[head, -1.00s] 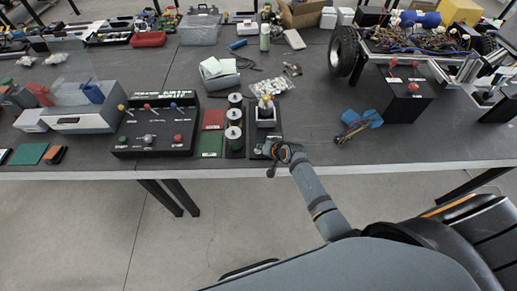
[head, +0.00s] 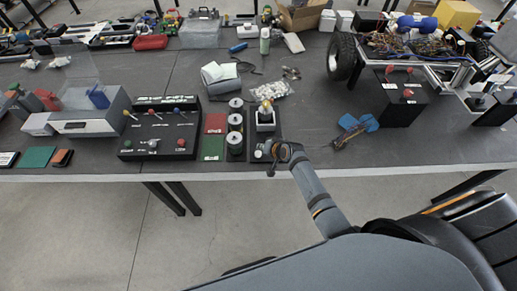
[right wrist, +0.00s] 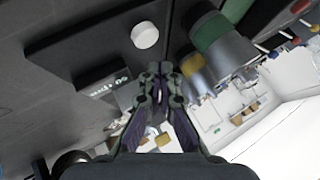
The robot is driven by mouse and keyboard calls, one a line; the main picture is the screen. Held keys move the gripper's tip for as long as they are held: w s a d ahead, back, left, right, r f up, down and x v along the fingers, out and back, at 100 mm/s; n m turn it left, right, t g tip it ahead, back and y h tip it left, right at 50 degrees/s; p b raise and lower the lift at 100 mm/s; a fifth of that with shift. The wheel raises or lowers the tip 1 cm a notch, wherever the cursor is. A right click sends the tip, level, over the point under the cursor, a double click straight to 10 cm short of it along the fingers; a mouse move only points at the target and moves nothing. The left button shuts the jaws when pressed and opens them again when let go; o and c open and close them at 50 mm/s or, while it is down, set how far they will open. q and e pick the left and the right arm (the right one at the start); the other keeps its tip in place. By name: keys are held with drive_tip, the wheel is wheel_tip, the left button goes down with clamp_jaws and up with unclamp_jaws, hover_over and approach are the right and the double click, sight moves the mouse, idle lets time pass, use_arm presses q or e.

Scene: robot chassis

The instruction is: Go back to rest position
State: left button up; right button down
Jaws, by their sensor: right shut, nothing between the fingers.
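My right gripper (head: 272,166) is at the front edge of the table, just in front of a black base plate with a joystick (head: 265,112). In the right wrist view the right gripper (right wrist: 163,72) has its fingers together with nothing between them. A white round button (right wrist: 145,35) on a dark plate shows beyond the fingertips. Whether the gripper touches the plate or table cannot be told. My left gripper is in neither view.
The table (head: 310,150) holds a black control panel (head: 158,128), three upright cylinders (head: 235,122) and a wheeled chassis with wires (head: 410,45). A black box (head: 400,97) and a blue-ended tool (head: 355,128) lie right. The floor (head: 225,230) in front looks clear.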

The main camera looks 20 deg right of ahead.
wheel_tip(320, 180, up, 2)
drive_tip(key=shift+r+p, duration=0.25)
drive_tip(key=shift+p, duration=0.5)
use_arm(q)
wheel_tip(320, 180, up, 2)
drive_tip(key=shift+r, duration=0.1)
use_arm(e)
drive_tip(key=shift+f, duration=0.15)
